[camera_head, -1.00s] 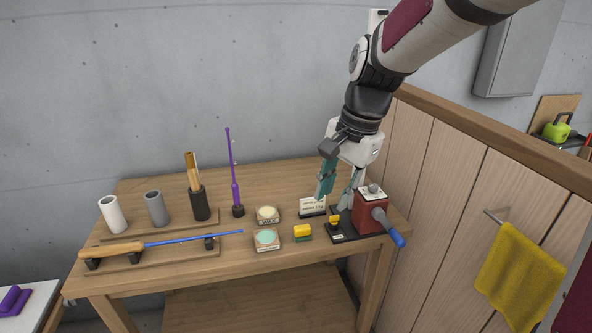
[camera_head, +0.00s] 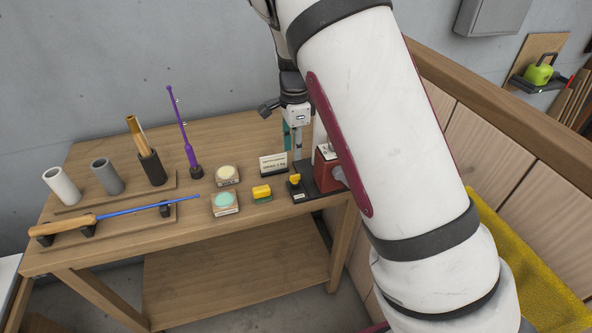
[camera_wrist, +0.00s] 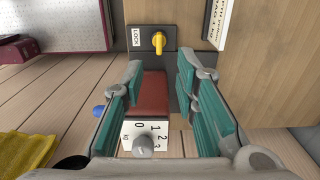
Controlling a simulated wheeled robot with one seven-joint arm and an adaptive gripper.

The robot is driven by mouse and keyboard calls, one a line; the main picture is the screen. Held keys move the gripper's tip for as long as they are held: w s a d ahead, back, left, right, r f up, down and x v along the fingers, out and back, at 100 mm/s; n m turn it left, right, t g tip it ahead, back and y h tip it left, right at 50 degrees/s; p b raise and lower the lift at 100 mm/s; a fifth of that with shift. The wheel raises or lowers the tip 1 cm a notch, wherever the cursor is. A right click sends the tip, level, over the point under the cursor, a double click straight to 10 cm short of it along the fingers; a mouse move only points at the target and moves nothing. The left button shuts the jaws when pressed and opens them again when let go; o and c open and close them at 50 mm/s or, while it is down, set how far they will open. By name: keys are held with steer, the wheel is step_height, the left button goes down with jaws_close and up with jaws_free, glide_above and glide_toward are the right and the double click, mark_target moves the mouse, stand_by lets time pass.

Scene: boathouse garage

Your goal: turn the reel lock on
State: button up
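The reel lock is a small yellow knob (camera_head: 295,179) on a black base (camera_head: 304,196) near the table's right end. In the wrist view the yellow knob (camera_wrist: 158,41) stands beside a white label reading LOCK (camera_wrist: 137,38). A red box (camera_head: 326,172) sits on the same base; its grey dial knob (camera_wrist: 143,143) and kg scale show in the wrist view. My gripper (camera_wrist: 160,77) is open, its teal fingers spread above the red box, with the yellow knob beyond the fingertips and apart from them. In the head view my arm partly hides the red box.
Further left are a purple rod (camera_head: 188,145), several tubes and a blue rod on a rack. A wood-panelled wall (camera_head: 470,135) borders the right side.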

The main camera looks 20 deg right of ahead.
mark_target(295, 175)
step_height(295, 175, down, 9)
steer(key=shift+f+p, duration=0.15)
steer(key=shift+p, duration=0.4)
jaws_close()
